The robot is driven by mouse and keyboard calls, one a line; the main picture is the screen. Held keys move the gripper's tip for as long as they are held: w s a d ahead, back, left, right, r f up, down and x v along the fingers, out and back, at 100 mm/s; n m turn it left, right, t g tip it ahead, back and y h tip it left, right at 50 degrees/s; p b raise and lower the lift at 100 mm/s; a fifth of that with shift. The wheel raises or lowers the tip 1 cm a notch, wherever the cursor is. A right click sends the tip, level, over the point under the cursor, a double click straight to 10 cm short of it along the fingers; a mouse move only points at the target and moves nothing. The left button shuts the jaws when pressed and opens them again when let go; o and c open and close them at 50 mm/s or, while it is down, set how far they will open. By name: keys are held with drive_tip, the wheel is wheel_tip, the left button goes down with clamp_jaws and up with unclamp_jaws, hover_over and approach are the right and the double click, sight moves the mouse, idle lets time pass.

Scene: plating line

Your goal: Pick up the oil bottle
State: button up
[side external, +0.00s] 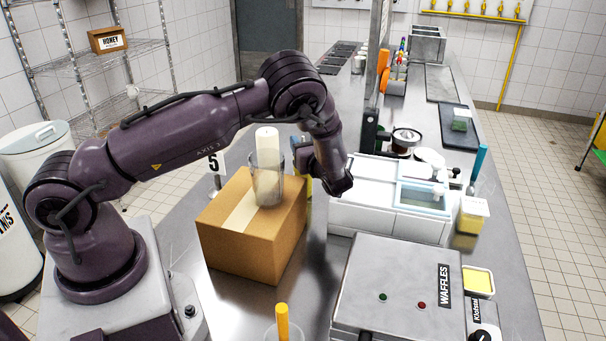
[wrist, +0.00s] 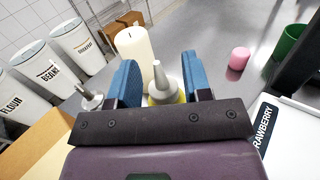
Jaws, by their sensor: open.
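The oil bottle, with a grey cone-shaped nozzle (wrist: 161,83) and a little yellow body visible, stands between the two blue fingers of my gripper (wrist: 163,68) in the wrist view. The fingers are open, one on each side of the nozzle. The dark palm hides the lower bottle, and I cannot tell whether either finger touches it.
A white topping unit (side external: 365,215) stands close right; a waffle maker (side external: 400,290) is in front. A pink cylinder (wrist: 240,57) and green cup (wrist: 291,46) stand beyond.

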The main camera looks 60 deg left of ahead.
drive_tip(key=a, duration=0.3)
drive_tip(key=shift+w+a, duration=0.1)
drive_tip(key=shift+w, duration=0.05)
drive_tip(key=shift+c, duration=0.4)
clamp_jaws()
